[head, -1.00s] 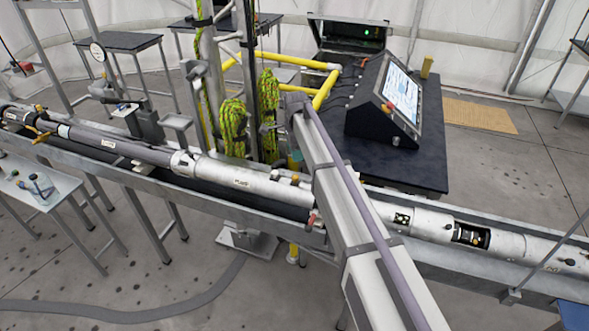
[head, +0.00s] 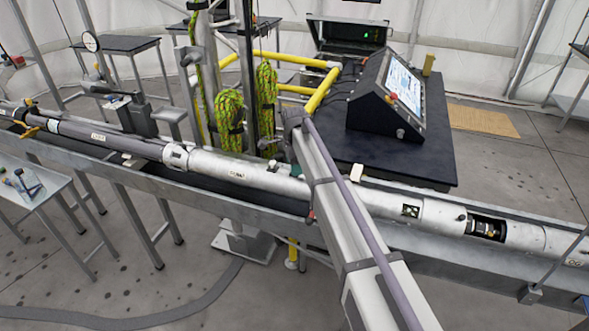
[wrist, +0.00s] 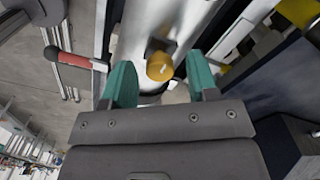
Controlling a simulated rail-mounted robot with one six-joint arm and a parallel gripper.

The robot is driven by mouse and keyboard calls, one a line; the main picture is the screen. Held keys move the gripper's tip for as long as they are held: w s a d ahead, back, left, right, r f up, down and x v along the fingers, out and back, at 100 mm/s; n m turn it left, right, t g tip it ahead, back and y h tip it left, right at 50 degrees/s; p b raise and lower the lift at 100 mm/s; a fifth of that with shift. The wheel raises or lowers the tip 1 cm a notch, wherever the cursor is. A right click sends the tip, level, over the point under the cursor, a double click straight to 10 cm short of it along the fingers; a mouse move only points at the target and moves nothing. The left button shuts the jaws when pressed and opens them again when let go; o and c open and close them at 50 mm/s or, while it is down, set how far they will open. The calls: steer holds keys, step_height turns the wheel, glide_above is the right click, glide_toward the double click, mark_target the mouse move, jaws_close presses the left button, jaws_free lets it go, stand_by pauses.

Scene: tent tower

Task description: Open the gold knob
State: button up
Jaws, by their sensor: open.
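The gold knob (wrist: 159,66) sticks out from the side of a silver metal tube (wrist: 162,22) in the wrist view. My gripper (wrist: 161,78) has its two teal fingers apart, one on each side of the knob. I see gaps between the knob and both fingers, and I cannot tell how deep the knob sits between them.
A red-handled lever (wrist: 72,60) is left of the fingers in the wrist view. In the head view the tube lies in a metal trough. Behind it are green ropes (head: 229,112), yellow rails (head: 322,90) and a console (head: 386,98) on a dark table.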

steer(key=shift+c, duration=0.5)
steer(key=c, duration=0.8)
steer(key=shift+c, duration=0.2)
steer(key=shift+n, duration=0.3)
steer(key=n, duration=0.8)
steer(key=shift+n, duration=0.4)
steer(key=n, duration=0.4)
steer(key=shift+n, duration=2.2)
